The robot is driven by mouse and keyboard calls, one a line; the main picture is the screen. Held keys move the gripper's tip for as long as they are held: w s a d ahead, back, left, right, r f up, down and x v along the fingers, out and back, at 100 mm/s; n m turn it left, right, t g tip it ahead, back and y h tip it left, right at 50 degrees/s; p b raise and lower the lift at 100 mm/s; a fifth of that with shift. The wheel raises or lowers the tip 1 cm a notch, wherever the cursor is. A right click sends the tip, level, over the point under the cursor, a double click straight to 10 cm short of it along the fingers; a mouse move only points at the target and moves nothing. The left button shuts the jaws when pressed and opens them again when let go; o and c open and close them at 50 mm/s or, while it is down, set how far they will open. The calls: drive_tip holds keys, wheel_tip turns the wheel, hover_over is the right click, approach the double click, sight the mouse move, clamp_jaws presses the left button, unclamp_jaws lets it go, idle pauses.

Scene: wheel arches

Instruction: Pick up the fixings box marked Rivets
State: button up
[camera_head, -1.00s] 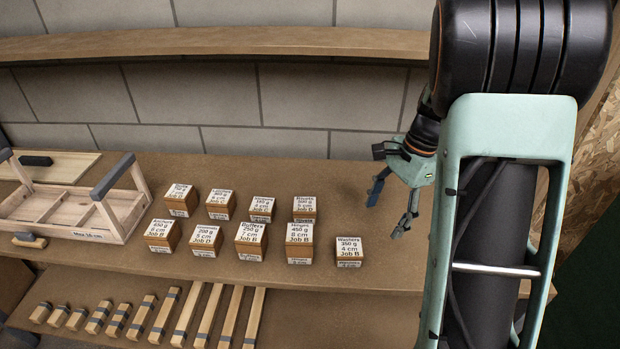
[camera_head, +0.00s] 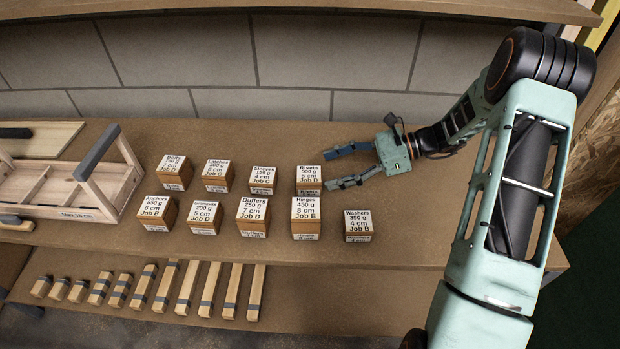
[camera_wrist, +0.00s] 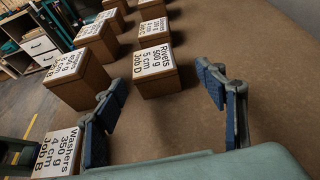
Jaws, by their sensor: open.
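The Rivets box (camera_head: 309,182) is a small brown box with a white label reading 500 g, 5 cm, Job D. It stands upright at the right end of the back row on the bench. In the wrist view the Rivets box (camera_wrist: 157,80) lies ahead of the fingers, its label readable. My gripper (camera_head: 334,168) is open, just right of the box, with one finger towards the wall side and one towards the front. In the wrist view my gripper (camera_wrist: 160,90) has blue-padded fingers spread apart. Nothing is between the pads, and the box appears just beyond the fingertips.
The Hinges box (camera_head: 305,218) stands in front of Rivets, the Washers box (camera_head: 357,226) to the front right, and the Sleeves box (camera_head: 262,179) to the left. A wooden tote (camera_head: 60,190) is at far left. The bench right of Washers is clear.

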sight(320, 173)
drive_tip(key=x, duration=0.6)
drive_tip(key=shift+s+a+f, duration=0.1)
drive_tip(key=shift+s+a, duration=0.3)
drive_tip(key=c, duration=1.7)
